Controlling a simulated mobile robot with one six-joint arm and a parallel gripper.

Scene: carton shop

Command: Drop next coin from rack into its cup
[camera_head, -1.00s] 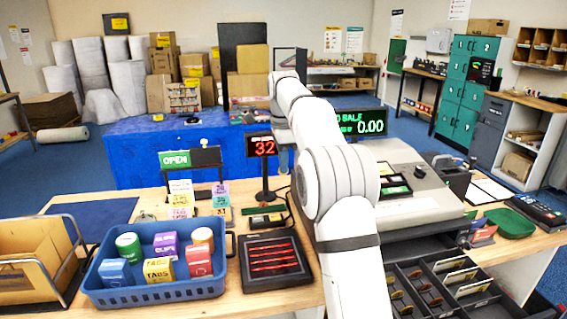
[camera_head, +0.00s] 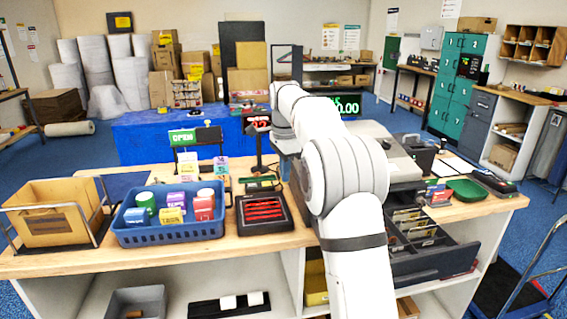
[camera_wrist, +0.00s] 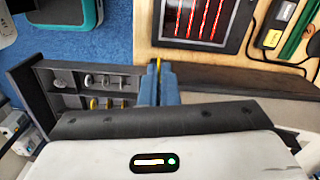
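The open cash drawer (camera_head: 436,262) sticks out of the counter at the right in the head view, with dark compartments. In the wrist view, the drawer (camera_wrist: 45,105) is at the left; grey and gold coins (camera_wrist: 100,103) show in its compartments. My gripper's blue fingers (camera_wrist: 159,82) are close together beside the drawer's end in that view. A thin yellow edge (camera_wrist: 158,63), seemingly a coin seen edge-on, shows between the fingertips. My arm hides the gripper in the head view. I cannot tell which thing is the rack or which compartment is the coin's cup.
A dark tray with red strips (camera_head: 264,214) lies left of my arm. A blue basket of small boxes (camera_head: 170,232) and a wire-sided carton holder (camera_head: 56,226) stand further left. The register (camera_head: 385,150) is behind the drawer. A green dish (camera_head: 466,190) is at the right.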

